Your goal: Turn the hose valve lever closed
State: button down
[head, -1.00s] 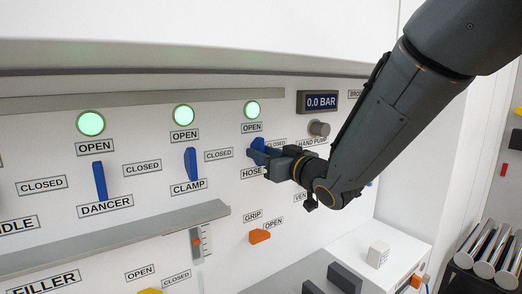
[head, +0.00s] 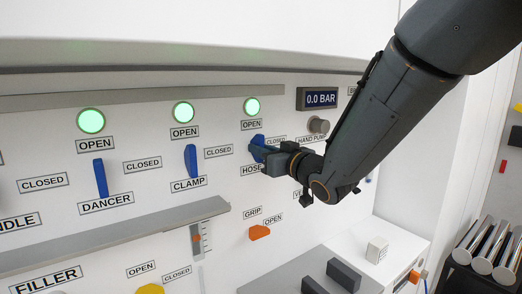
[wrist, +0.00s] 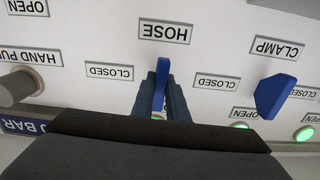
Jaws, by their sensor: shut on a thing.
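The blue hose valve lever (wrist: 161,78) stands above the HOSE label in the head view, near upright under its OPEN label and green lamp. My gripper (head: 262,153) is at this lever and hides part of it. In the wrist view, which sees the panel upside down, my gripper (wrist: 162,100) has its two fingers on either side of the lever, shut on it. The CLOSED label (head: 276,140) is to the right of the lever in the head view.
The blue clamp lever (head: 190,161) and blue dancer lever (head: 100,178) stand to the left. A hand pump knob (head: 319,125) and the 0.0 BAR display (head: 321,99) are to the right. A grey ledge (head: 130,235) juts out at lower left. An orange grip lever (head: 260,232) is below.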

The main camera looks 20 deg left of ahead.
jog(key=m+p, duration=0.1)
jog(key=m, duration=0.3)
jog(key=m+p, duration=0.1)
jog(key=m, duration=0.3)
jog(key=shift+m+p, duration=0.35)
jog(key=shift+m, duration=0.05)
jog(key=m+p, duration=0.1)
jog(key=m, duration=0.3)
jog(key=shift+m+p, duration=0.3)
jog(key=shift+p, duration=0.05)
jog(key=shift+m+p, duration=0.75)
jog(key=shift+m, duration=1.15)
jog(key=c, duration=1.7)
grip_release()
jog(key=shift+s+a, duration=0.1)
jog(key=shift+c, duration=0.2)
